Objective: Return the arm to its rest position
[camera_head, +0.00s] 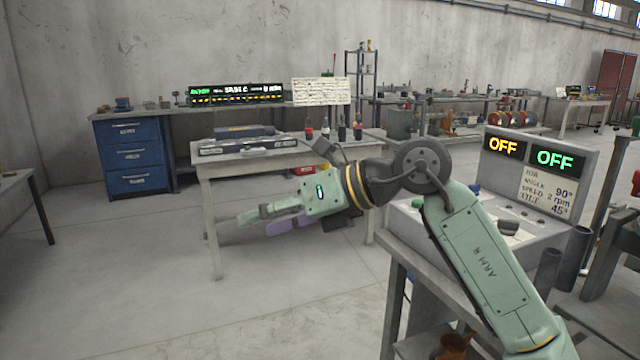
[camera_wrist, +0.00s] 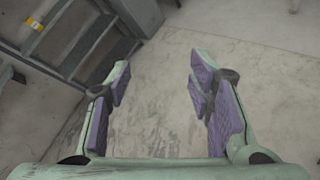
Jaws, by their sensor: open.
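My gripper (camera_head: 270,221) is held out to the left over the open floor, in front of the light work table. In the wrist view my gripper (camera_wrist: 157,85) shows its two purple-padded fingers spread apart with only bare floor between them. It is open and empty. My arm runs from the lower right of the head view, bends at a round grey joint, and reaches leftward. It passes close in front of the control console (camera_head: 575,170), whose two displays read OFF.
The work table (camera_head: 205,172) with a flat device and small bottles stands behind my gripper. A blue drawer cabinet (camera_head: 132,155) is at the back left. Shelving (camera_wrist: 75,45) shows at the wrist view's upper left.

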